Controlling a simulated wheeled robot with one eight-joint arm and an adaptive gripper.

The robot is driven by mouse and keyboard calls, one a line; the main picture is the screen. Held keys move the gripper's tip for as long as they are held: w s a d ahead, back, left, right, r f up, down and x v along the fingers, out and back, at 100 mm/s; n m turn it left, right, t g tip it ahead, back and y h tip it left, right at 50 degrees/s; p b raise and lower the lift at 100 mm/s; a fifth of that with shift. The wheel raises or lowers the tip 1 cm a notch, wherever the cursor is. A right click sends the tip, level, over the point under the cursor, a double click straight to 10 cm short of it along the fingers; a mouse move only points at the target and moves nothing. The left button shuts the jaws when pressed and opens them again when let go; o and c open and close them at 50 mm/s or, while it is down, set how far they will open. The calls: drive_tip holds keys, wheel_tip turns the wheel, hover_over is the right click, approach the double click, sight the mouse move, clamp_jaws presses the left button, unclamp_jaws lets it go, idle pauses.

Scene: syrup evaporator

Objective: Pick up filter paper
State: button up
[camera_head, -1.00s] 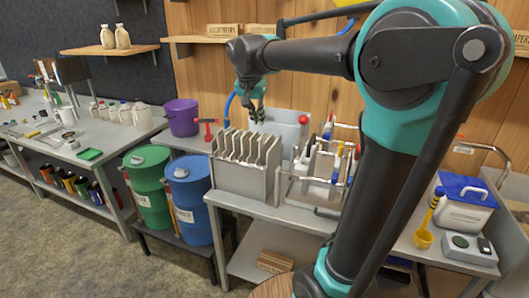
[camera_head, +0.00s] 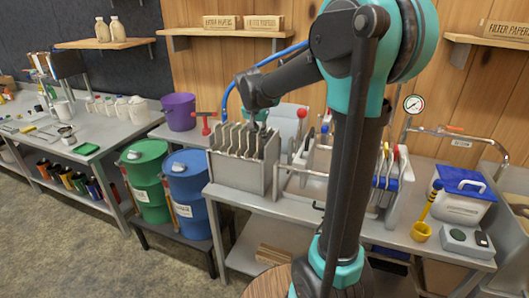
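Several boxes labelled "FILTER PAPERS" sit on wall shelves: two side by side (camera_head: 222,22) and (camera_head: 264,22) at the top middle, and one (camera_head: 507,31) at the upper right. I see no loose sheet that I can clearly make out as filter paper. A grey metal rack (camera_head: 240,175) holds several upright thin grey plates (camera_head: 239,140) on the middle table. My gripper (camera_head: 259,128) points down at the right rear of these plates. Its fingertips are small and partly hidden, so I cannot tell whether they are open, touching a plate, or holding anything.
A tray with metal rails and upright tools (camera_head: 310,165) stands right of the rack. Blue (camera_head: 188,190) and green drums (camera_head: 147,185) stand to the left. A purple bucket (camera_head: 179,111) and red-handled tool (camera_head: 206,124) are behind. A blue-lidded cooler (camera_head: 458,205) is at right.

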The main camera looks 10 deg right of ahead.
drive_tip(key=shift+x, duration=2.3)
drive_tip(key=shift+s, duration=0.1)
clamp_jaws()
drive_tip(key=shift+r, duration=0.15)
wheel_tip(320, 180, up, 20)
drive_tip(key=shift+s, duration=0.1)
